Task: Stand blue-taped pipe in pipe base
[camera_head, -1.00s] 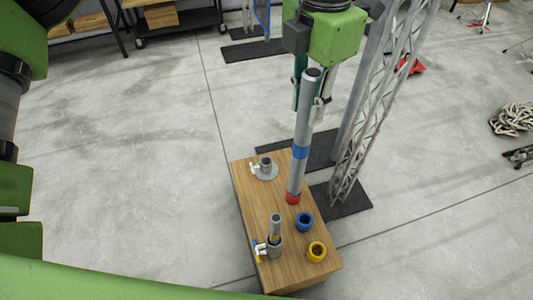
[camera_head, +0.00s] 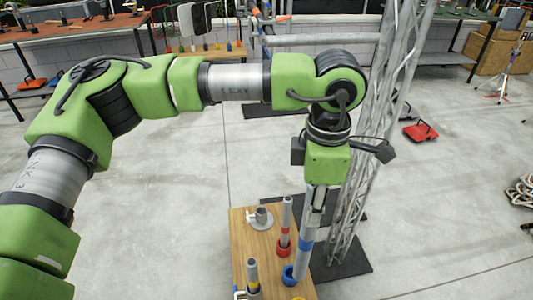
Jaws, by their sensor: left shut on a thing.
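My left gripper (camera_head: 319,203) reaches down over the wooden table and is shut on the grey blue-taped pipe (camera_head: 302,262), which hangs nearly upright. Its blue band (camera_head: 306,244) shows below the fingers. The pipe's lower end is beside or over the blue ring (camera_head: 288,275); I cannot tell whether it is inside. A metal pipe base (camera_head: 260,219) with a round flange and a side handle stands empty at the table's back left. My right gripper is not in view.
A red-taped pipe (camera_head: 286,212) stands in a red ring (camera_head: 283,248). A yellow-taped pipe (camera_head: 252,272) stands near the front left of the wooden table (camera_head: 240,245). A lattice truss (camera_head: 370,150) rises close to the right of my gripper. Floor left of the table is clear.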

